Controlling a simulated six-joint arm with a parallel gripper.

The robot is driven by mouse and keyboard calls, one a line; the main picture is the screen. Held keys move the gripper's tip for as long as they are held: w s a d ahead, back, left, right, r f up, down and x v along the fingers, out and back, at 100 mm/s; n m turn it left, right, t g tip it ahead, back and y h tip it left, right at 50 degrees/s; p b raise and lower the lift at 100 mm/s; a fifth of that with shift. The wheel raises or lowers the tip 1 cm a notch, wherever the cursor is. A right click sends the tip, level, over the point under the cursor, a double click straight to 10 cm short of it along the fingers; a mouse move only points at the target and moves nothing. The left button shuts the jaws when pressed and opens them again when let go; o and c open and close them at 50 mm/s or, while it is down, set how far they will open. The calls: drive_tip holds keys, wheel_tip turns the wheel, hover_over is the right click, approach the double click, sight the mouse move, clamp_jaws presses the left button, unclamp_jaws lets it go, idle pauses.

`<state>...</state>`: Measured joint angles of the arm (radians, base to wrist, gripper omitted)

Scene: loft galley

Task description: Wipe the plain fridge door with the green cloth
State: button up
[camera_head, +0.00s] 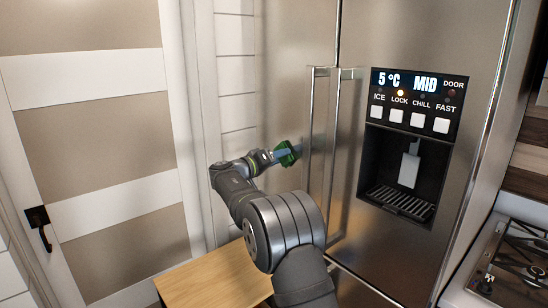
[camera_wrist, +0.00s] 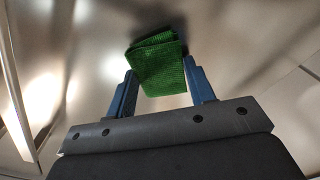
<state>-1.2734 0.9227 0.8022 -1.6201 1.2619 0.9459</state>
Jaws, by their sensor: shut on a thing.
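The plain fridge door (camera_head: 295,45) is the left brushed-steel door, with a vertical bar handle (camera_head: 313,130) along its right edge. My gripper (camera_head: 285,154) is in front of this door, left of the handle, shut on the folded green cloth (camera_head: 288,152). In the wrist view the cloth (camera_wrist: 157,62) sits between the two blue fingers and sticks out beyond their tips. The steel surface (camera_wrist: 90,45) fills the area behind it, with a dark shadow close to the cloth. I cannot tell whether the cloth touches the door.
The right fridge door (camera_head: 480,60) carries a display and a dispenser recess (camera_head: 405,175). A wooden surface (camera_head: 215,278) lies below my arm. A panelled door with a black handle (camera_head: 40,225) is at the left. A gas hob (camera_head: 515,260) is at the lower right.

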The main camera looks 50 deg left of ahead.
sight(295, 159)
drive_tip(key=shift+w+d, duration=0.15)
drive_tip(key=shift+d, duration=3.7)
drive_tip(key=s, duration=0.6)
drive_tip(key=shift+s, duration=0.25)
drive_tip(key=s, duration=0.2)
drive_tip(key=shift+s, duration=0.35)
